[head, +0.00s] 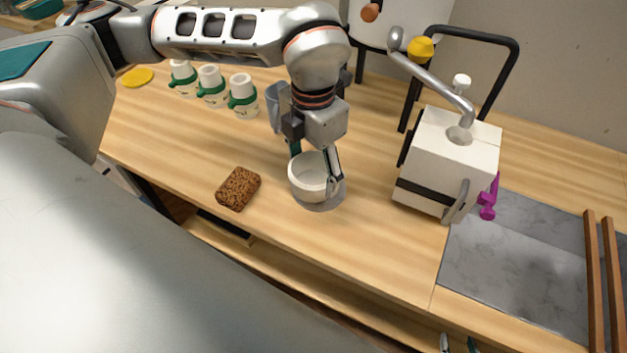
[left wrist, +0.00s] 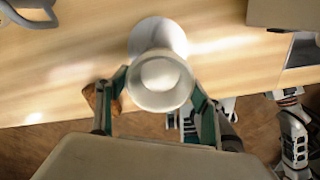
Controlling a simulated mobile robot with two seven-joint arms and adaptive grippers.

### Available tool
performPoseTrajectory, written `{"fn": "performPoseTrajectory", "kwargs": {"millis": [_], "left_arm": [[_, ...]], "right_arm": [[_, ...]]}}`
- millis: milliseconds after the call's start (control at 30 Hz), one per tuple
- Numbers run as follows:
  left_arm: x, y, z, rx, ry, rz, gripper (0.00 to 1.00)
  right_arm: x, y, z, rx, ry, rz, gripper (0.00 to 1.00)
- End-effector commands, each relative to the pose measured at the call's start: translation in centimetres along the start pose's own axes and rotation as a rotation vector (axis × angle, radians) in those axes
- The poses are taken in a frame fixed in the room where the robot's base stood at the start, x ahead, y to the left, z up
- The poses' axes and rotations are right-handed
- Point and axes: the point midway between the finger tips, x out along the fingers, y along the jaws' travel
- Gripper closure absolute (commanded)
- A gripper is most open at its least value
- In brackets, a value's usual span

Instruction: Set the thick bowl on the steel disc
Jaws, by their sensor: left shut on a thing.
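The thick bowl (head: 308,178) is white and upright, held in my left gripper (head: 312,172). The left wrist view shows the bowl (left wrist: 160,83) between the two fingers. The steel disc (head: 324,204) is a pale grey round plate on the wooden counter. It shows past the bowl's lower right edge in the head view, and beyond the bowl in the left wrist view (left wrist: 158,25). The bowl hides part of the disc; I cannot tell the gap between them. My right gripper (head: 459,344) shows only its fingertips at the bottom edge, apart, with nothing visible between them.
A brown sponge-like block (head: 238,188) lies left of the bowl. Several white bottles with green bands (head: 211,87) stand behind it. A white box-shaped device with a lever (head: 447,160) stands right, beside a grey slab (head: 520,265). The counter in front of the bowl is clear.

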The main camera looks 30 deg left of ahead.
Motion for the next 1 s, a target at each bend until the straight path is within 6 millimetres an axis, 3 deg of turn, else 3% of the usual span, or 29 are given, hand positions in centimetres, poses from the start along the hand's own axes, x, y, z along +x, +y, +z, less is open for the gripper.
{"fn": "performPoseTrajectory", "kwargs": {"millis": [300, 733, 767, 800, 1000], "left_arm": [[3.9, 0.0, -0.1, 0.000, 0.002, -0.001, 0.64], [4.5, 0.0, 0.0, 0.000, 0.001, 0.000, 0.64], [4.5, 0.0, 0.0, 0.000, 0.001, 0.000, 0.29], [4.5, 0.0, 0.0, 0.000, 0.001, 0.000, 0.19], [4.5, 0.0, 0.0, 0.000, 0.001, 0.000, 0.17]], "right_arm": [[0.1, 0.1, 0.1, -0.002, 0.003, 0.002, 0.66], [0.3, 0.1, 0.2, -0.003, 0.001, 0.003, 0.66], [0.2, 0.1, 0.2, -0.004, 0.002, 0.003, 0.66], [0.2, 0.1, 0.2, -0.004, 0.002, 0.003, 0.66], [0.2, 0.1, 0.2, -0.004, 0.001, 0.003, 0.66]]}}
